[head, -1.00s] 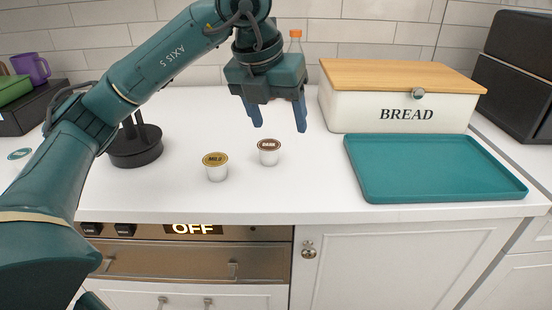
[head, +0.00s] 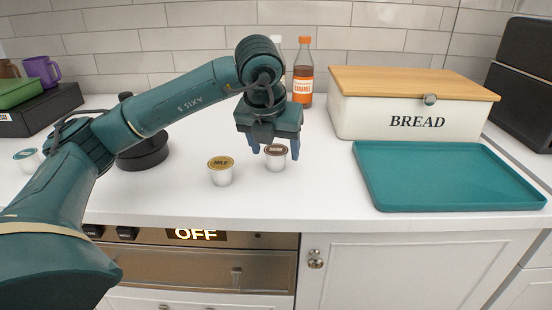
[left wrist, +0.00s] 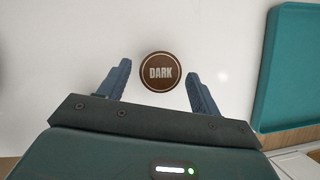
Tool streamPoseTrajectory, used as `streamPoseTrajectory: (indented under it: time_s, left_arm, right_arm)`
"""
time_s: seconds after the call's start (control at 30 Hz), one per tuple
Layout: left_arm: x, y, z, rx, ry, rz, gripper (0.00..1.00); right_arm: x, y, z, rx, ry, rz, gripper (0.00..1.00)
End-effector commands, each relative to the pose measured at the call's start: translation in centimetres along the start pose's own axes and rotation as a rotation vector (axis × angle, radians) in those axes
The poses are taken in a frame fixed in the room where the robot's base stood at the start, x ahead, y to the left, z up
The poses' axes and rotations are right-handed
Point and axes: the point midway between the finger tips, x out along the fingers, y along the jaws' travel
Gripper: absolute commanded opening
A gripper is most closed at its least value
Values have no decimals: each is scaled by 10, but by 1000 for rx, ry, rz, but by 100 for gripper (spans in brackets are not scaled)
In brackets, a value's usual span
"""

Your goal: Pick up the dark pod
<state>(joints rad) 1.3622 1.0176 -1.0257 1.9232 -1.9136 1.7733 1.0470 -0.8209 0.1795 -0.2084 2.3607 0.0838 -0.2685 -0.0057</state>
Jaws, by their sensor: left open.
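The dark pod (head: 275,160) is a small white cup with a brown lid marked DARK, upright on the white counter. My left gripper (head: 275,152) is open just above and around it in the head view, its blue fingers on either side. In the left wrist view the dark pod's lid (left wrist: 160,72) lies between the fingertip line and just beyond it, with the open left gripper (left wrist: 160,82) showing gaps to both sides. It does not grip the pod. My right gripper is not in view.
A milk pod (head: 221,172) with a gold lid stands just left. A teal tray (head: 450,204) and a bread box (head: 400,122) are to the right. Syrup bottles (head: 304,75) stand behind, and a black round stand (head: 144,150) is to the left. The counter front is clear.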

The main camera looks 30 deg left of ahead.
Motion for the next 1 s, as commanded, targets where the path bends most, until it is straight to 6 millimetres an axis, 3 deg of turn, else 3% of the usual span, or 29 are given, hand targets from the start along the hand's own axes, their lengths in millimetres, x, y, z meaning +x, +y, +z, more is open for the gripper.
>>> streamPoseTrajectory:
  time_s: [0.13,0.4,0.9,1.0]
  left_arm:
    - [16,0,0,-1,-1,0,64]
    - [17,0,1,-1,-3,-1,63]
    - [17,0,1,-1,-3,-1,23]
    - [17,0,1,-1,-3,-1,23]
  right_arm:
    - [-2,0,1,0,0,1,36]
    - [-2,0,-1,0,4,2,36]
    - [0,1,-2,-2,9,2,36]
    - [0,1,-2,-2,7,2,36]
